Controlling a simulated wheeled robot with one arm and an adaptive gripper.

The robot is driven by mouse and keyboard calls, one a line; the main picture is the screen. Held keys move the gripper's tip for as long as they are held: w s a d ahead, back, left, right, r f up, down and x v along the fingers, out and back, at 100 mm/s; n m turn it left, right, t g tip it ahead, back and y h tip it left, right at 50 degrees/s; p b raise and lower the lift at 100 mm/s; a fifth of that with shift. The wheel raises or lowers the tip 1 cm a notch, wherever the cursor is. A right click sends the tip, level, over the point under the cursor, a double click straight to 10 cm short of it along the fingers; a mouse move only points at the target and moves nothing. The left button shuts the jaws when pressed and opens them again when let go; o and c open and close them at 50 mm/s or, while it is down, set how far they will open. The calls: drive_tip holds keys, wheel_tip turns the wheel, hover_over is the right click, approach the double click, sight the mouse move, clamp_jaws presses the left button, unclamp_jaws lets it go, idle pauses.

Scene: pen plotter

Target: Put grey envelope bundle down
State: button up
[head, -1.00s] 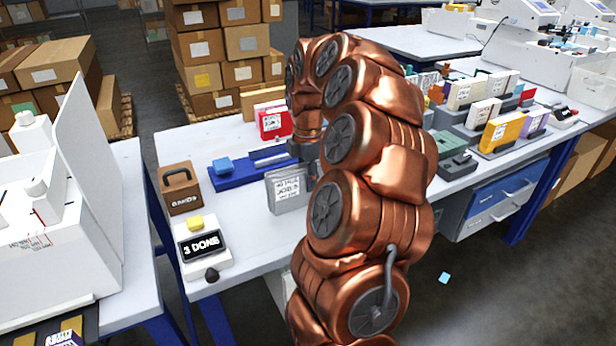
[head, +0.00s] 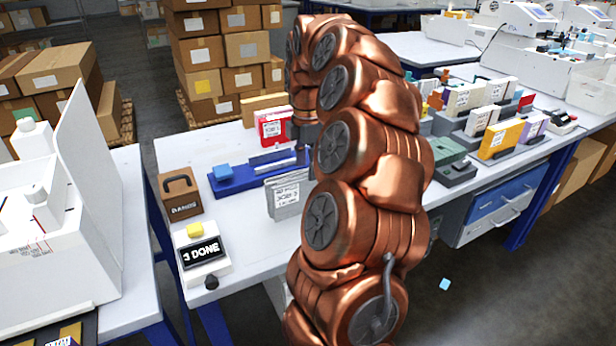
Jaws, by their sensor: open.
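The grey envelope bundle (head: 287,197) with a white printed label stands upright on the white table, left of my arm, in the head view. Its right end is hidden behind my arm. My gripper (head: 304,146) is open, behind and above the bundle, and looks apart from it. Its fingers are small and partly hidden by my arm, so their exact gap to the bundle is hard to judge.
A blue fixture (head: 250,173) lies behind the bundle, with a red labelled bundle (head: 271,128) beyond it. A brown box (head: 180,194) and a "3 DONE" counter (head: 202,252) stand at left. The table front (head: 248,240) is clear.

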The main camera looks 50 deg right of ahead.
drive_tip(key=shift+r, duration=3.1)
drive_tip(key=shift+w+a, duration=0.1)
drive_tip(key=shift+a, duration=0.3)
drive_tip(key=s+a+f+m+g, duration=0.1)
drive_tip(key=s+a+f+m, duration=0.15)
drive_tip(key=a, duration=0.85)
drive_tip(key=s+a+f+m, duration=0.2)
drive_tip(key=s+a+m, duration=0.15)
drive_tip(key=a, duration=0.75)
drive_tip(key=s+a+f+m+g, duration=0.1)
drive_tip(key=s+a+f+m, duration=0.3)
drive_tip(key=s, duration=0.5)
drive_tip(key=s+a+f+m+g, duration=0.1)
drive_tip(key=s+a+f+m, duration=0.3)
drive_tip(key=s, duration=0.6)
drive_tip(key=shift+a+f, duration=0.75)
drive_tip(key=shift+f, duration=0.2)
